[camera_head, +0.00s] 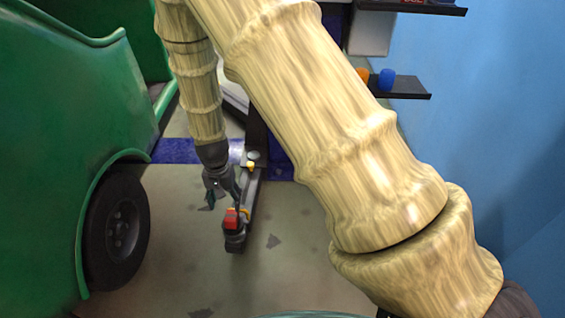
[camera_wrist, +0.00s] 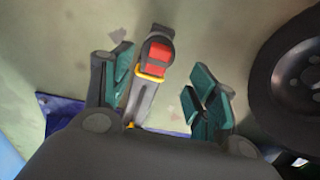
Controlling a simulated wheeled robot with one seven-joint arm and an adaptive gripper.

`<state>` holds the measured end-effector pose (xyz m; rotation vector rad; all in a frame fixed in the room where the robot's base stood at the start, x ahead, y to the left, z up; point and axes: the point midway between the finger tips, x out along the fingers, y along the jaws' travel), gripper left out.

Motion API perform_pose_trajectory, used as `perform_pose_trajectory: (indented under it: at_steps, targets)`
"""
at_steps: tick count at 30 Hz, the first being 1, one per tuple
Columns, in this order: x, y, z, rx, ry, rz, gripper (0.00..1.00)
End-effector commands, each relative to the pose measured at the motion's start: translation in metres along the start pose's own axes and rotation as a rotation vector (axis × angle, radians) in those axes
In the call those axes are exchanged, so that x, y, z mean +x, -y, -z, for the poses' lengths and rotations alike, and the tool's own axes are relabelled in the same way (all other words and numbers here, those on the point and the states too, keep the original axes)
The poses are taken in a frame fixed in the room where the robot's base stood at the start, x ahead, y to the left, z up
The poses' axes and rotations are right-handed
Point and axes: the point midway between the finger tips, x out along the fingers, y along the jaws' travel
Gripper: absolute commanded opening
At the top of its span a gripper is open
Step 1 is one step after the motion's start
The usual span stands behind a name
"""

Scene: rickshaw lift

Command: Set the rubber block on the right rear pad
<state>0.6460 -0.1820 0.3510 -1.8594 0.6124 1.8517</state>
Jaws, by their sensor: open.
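The red block (camera_head: 231,218) sits on the dark round pad (camera_head: 235,240) at the near end of a grey lift arm (camera_head: 249,192). In the wrist view the red block (camera_wrist: 159,57) lies within the outline of the round pad (camera_wrist: 160,33), just before a yellow ring (camera_wrist: 150,72). My gripper (camera_head: 223,196) hangs just above and behind the block in the head view. In the wrist view my gripper (camera_wrist: 168,88) is open and empty, its teal fingers apart on either side of the lift arm. I see no finger touching the block.
A green rickshaw (camera_head: 60,130) with a black wheel (camera_head: 117,232) stands left; the wheel (camera_wrist: 300,70) is close on the right in the wrist view. Wall shelves (camera_head: 405,90) hold an orange and a blue item. The floor in front of the pad is clear.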

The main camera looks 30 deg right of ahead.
Motion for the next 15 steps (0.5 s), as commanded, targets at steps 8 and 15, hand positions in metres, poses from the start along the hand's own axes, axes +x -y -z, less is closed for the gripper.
perform_pose_trajectory:
  at_steps: [8,15]
  targets:
    - [0.091,-0.078,-0.056,-0.161,-0.005,-0.050,0.58]
    - [0.156,-0.158,-0.136,-0.364,-0.003,-0.057,0.58]
